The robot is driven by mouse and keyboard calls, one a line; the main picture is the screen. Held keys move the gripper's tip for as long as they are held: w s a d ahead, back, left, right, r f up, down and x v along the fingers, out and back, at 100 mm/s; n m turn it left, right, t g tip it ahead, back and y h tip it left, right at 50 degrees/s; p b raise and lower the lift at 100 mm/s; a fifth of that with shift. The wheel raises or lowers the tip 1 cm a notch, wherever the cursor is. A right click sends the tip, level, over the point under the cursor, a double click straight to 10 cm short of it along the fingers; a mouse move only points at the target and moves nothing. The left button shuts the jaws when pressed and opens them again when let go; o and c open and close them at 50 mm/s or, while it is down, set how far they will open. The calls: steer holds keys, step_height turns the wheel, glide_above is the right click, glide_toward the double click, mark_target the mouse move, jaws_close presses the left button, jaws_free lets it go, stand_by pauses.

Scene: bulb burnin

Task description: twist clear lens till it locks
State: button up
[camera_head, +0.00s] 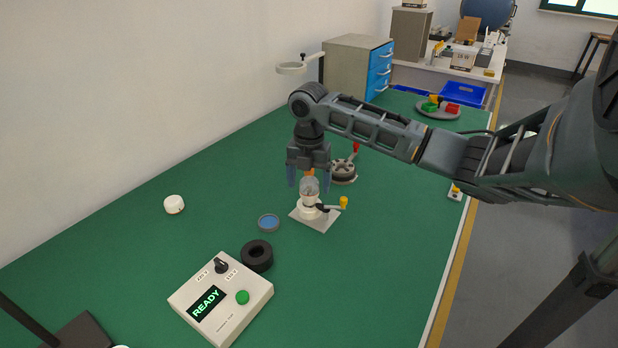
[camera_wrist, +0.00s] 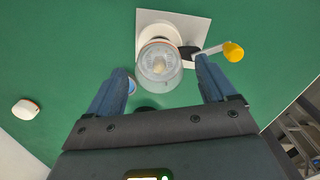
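The clear lens (camera_head: 309,187) sits upright on a white round holder on a square pale base plate (camera_head: 315,219). In the wrist view the lens (camera_wrist: 159,66) is a clear dome with a pale part inside. A lever with a yellow knob (camera_head: 344,201) reaches out from the holder; the knob also shows in the wrist view (camera_wrist: 233,51). My gripper (camera_head: 309,180) points down just above and around the lens in the head view. In the wrist view its blue fingers (camera_wrist: 160,92) are wide apart, with a gap to the lens. Whether the lens is locked cannot be seen.
A control box (camera_head: 221,298) reading READY stands at the front left. A black ring (camera_head: 257,256), a blue-centred disc (camera_head: 269,222) and a white cap (camera_head: 174,204) lie left of the base. A grey round fixture with a red handle (camera_head: 343,171) stands close behind.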

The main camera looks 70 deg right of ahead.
steer(key=c, duration=1.1)
steer(key=shift+m+p, duration=1)
steer(key=shift+m, duration=0.5)
steer(key=shift+w, duration=0.1)
steer(key=shift+r+m+p, duration=0.1)
steer(key=shift+m+p, duration=0.65)
steer(key=shift+m, duration=0.15)
steer(key=o, duration=1.1)
